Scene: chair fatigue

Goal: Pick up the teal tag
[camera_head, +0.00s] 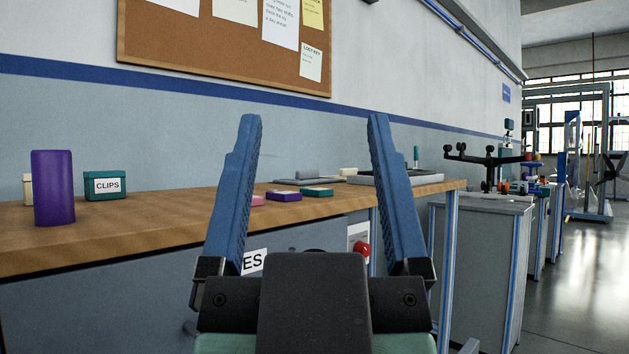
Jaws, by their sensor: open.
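A small flat teal tag (316,192) lies on the wooden worktop, at the right end of a short row of flat tags. My gripper (314,118) is open and empty in the middle of the view. Its two blue fingers point up and away from me, with the teal tag seen in the gap between them. The fingers are nearer to the camera than the tag and do not appear to touch it.
Beside the teal tag lie a purple tag (284,196) and a pink tag (258,200), partly behind the left finger. A dark tray (400,180) is behind the right finger. A purple block (53,188) and a teal CLIPS box (105,185) stand at left.

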